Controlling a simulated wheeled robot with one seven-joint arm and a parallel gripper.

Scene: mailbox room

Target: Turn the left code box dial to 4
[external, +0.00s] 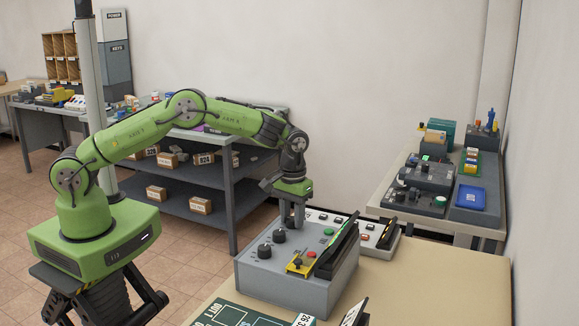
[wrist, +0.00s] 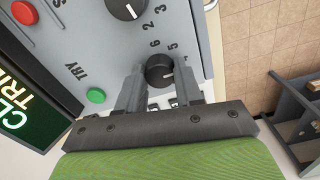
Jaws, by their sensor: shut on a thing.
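The grey code box (external: 262,276) stands on the near table in the external view, with two black dials (external: 264,250) showing on its top. My gripper (external: 294,222) points down at the far end of this dial row. In the wrist view my gripper (wrist: 158,90) is shut on a black dial (wrist: 160,68), one finger on each side. Its white mark points to the lower right. Printed digits, including 5, ring it, some hidden by the fingers; the exact setting is unclear. A second dial (wrist: 126,7) with a white mark sits above it.
A green button (wrist: 96,95) by the word TRY and a red button (wrist: 24,12) lie left of the fingers. A dark lit sign (wrist: 22,105) rises at the left. Another panel (external: 378,238) stands behind the box. The table's right side (external: 450,285) is clear.

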